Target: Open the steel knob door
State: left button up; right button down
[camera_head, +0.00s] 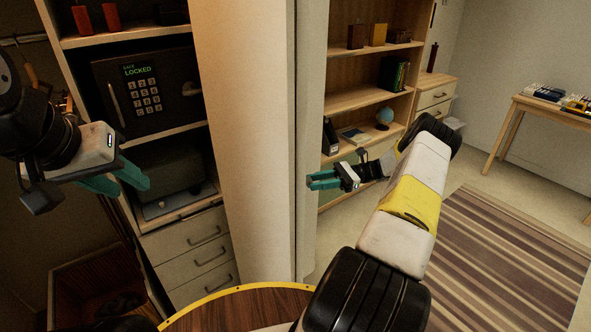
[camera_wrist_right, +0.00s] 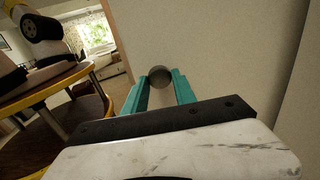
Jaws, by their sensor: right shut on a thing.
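The cream door (camera_head: 240,140) stands tall in the middle of the head view, its edge toward me. Its pale face fills much of the right wrist view (camera_wrist_right: 215,50). The round grey steel knob (camera_wrist_right: 160,76) sits on that face between the teal fingertips of my right gripper (camera_wrist_right: 159,88). My right gripper (camera_head: 321,181) is shut on the knob, at the right side of the door in the head view. The knob is not distinguishable there. My left gripper (camera_head: 123,180) is open and empty, in front of the shelves left of the door.
A black safe (camera_head: 148,90) reading LOCKED sits on the left shelves above drawers (camera_head: 200,250). A bookshelf (camera_head: 365,100), a striped rug (camera_head: 500,255) and a wooden table (camera_head: 540,112) lie beyond the door. Floor near the rug is clear.

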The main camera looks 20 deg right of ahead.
jog(key=shift+d, duration=0.25)
jog(key=c, duration=1)
grip_release()
jog(key=shift+c, duration=0.2)
jog(key=d, duration=0.7)
jog(key=shift+d, duration=0.35)
jog(key=shift+w, duration=0.1)
